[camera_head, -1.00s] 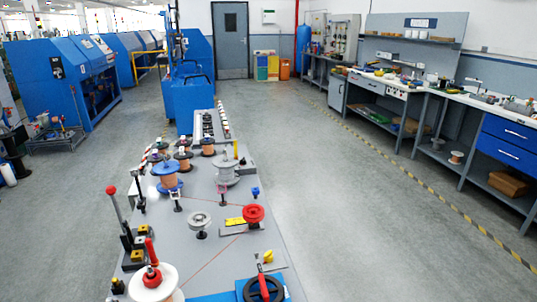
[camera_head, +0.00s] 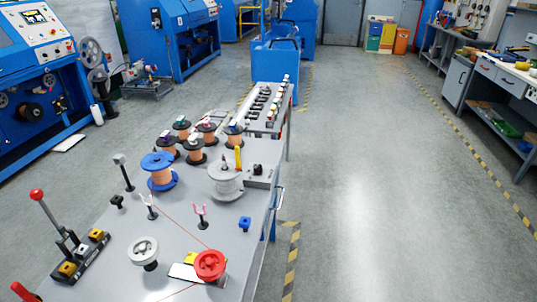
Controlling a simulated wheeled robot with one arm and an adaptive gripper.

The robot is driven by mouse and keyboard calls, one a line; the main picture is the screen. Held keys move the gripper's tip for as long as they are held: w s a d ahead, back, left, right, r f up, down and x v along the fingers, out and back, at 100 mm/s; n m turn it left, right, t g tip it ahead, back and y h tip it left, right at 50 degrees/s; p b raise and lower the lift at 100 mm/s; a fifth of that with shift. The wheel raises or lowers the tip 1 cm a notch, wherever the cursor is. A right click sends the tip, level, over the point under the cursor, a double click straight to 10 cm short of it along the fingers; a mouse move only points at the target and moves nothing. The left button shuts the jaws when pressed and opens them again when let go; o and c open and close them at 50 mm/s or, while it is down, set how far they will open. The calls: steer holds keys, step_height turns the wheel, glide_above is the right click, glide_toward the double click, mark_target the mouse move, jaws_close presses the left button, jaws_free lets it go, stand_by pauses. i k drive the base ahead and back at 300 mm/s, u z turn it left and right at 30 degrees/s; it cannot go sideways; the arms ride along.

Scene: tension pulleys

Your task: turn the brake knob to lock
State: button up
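No part clearly marked as the brake knob can be told apart. A small blue knob (camera_head: 245,223) stands near the right edge of the grey table (camera_head: 105,270), and a small black knob (camera_head: 117,201) stands on its left. A red pulley wheel (camera_head: 209,264) and a light grey pulley wheel (camera_head: 144,251) sit on the near part, with a yellow and white plate (camera_head: 190,268) by the red wheel. A red-balled lever (camera_head: 37,195) rises from a black base with yellow blocks at the left. My gripper is not in view.
Blue (camera_head: 159,172) and grey (camera_head: 226,180) spools and several copper-coloured spools stand farther back on the table. Blue machines (camera_head: 40,85) line the left, and a workbench (camera_head: 500,85) stands at the far right. The floor right of the table is clear.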

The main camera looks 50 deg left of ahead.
mark_target(257, 169)
steer(key=u, duration=0.7)
steer(key=i, duration=1)
steer(key=u, duration=1.35)
steer(key=i, duration=0.45)
steer(key=u, duration=0.4)
